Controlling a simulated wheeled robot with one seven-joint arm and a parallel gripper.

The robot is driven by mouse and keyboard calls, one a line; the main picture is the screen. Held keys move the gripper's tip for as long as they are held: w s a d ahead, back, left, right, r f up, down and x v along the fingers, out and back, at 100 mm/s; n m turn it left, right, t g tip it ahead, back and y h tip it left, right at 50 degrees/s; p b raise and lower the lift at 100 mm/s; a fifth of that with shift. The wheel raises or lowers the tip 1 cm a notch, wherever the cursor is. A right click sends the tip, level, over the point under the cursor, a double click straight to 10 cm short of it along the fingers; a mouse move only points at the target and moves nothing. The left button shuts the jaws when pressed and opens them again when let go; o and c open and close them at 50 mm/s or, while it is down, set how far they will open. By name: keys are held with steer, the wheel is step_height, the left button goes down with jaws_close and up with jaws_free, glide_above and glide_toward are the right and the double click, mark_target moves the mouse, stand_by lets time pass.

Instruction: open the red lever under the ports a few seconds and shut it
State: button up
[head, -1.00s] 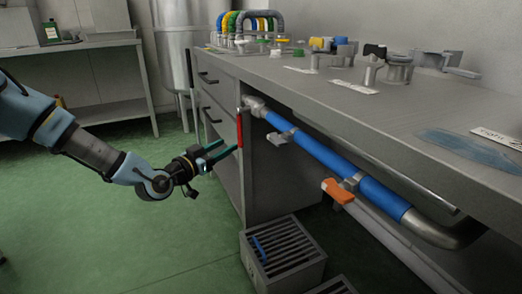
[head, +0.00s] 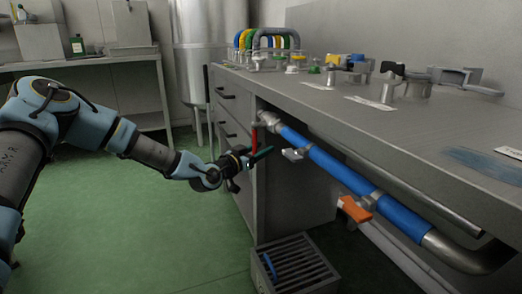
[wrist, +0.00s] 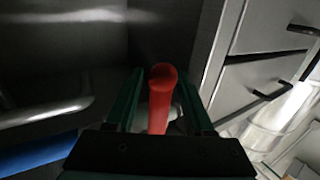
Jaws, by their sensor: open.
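The gripper hides the lever's lower end in the head view.
A slatted floor drain box (head: 318,277) stands below. Drawers (head: 230,128) lie left of the lever. Ports and coloured hoses (head: 268,38) are on the bench top. The green floor at left is clear.

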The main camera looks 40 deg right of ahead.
jaws_close()
stand_by(0.3)
stand_by(1.1)
